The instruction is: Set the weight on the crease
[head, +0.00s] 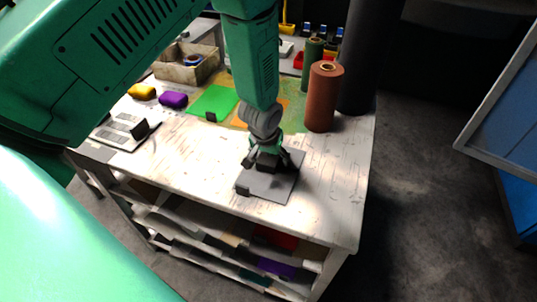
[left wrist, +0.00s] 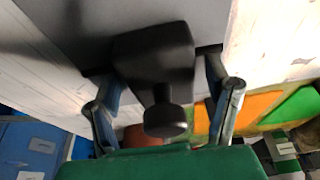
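A flat grey sheet (head: 268,190) lies near the front of the worktable, with a small dark block (head: 243,189) at its left corner. A black weight with a round knob (left wrist: 165,120) stands over the sheet. It also shows as a dark block (head: 266,166) in the head view. My left gripper (head: 267,161) is directly above the weight, pointing down. In the left wrist view its fingers (left wrist: 164,85) are spread on either side of the weight and look open. No crease can be made out; the gripper and weight cover part of the sheet. My right gripper is not in view.
A brown roll (head: 322,98) and a green roll (head: 312,62) stand upright behind the gripper. A green sheet (head: 212,101), a purple lump (head: 173,100), a yellow lump (head: 142,92) and an open box (head: 187,66) lie farther left. The table's front right is clear.

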